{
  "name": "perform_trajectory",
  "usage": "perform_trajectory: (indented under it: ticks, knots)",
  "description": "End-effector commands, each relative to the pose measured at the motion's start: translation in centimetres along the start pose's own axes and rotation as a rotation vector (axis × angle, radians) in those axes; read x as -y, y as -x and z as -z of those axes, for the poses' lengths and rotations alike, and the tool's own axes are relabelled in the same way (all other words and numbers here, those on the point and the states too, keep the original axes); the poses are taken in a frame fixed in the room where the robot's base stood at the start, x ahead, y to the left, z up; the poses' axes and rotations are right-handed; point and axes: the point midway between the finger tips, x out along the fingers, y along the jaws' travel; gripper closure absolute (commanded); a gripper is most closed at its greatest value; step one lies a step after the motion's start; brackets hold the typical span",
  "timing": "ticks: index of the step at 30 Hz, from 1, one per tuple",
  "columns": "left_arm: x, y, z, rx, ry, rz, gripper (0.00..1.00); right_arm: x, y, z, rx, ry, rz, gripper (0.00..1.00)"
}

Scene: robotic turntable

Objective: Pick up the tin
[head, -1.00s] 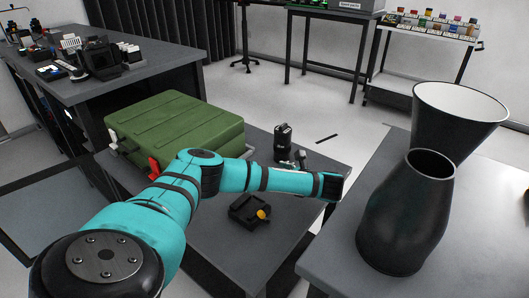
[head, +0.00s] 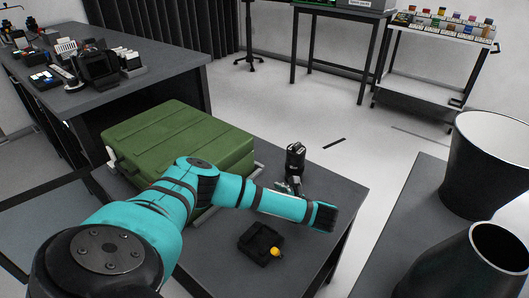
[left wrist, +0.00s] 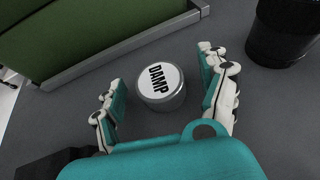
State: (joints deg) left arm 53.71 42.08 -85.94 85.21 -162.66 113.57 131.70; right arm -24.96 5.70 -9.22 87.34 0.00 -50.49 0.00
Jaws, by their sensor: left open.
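The tin is a small round grey tin with a white lid marked "DAMP" (left wrist: 162,88). In the left wrist view it stands upright on the dark table between the two fingers of my left gripper (left wrist: 163,70). The gripper is open, with a gap visible on each side of the tin. In the head view a little of the left gripper (head: 288,187) shows behind my teal forearm; I cannot make out the tin there. My right gripper is not in view.
Large dark vessels (head: 485,165) stand on another table at right.

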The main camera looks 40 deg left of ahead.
Motion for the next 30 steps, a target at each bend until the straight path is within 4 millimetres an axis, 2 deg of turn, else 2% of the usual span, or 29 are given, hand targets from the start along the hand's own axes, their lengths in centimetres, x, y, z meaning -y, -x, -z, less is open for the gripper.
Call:
perform_trajectory:
  ticks: [5,19,30]
  knots:
    - [0.01,0.01,0.03,0.0,0.0,0.0,0.24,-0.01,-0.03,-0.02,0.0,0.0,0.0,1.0]
    - [0.03,0.0,-0.02,0.0,0.0,0.0,0.84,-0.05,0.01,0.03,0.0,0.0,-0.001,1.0]
    - [0.3,-0.09,-0.42,0.001,0.001,-0.001,0.84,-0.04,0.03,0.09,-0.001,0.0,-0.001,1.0]
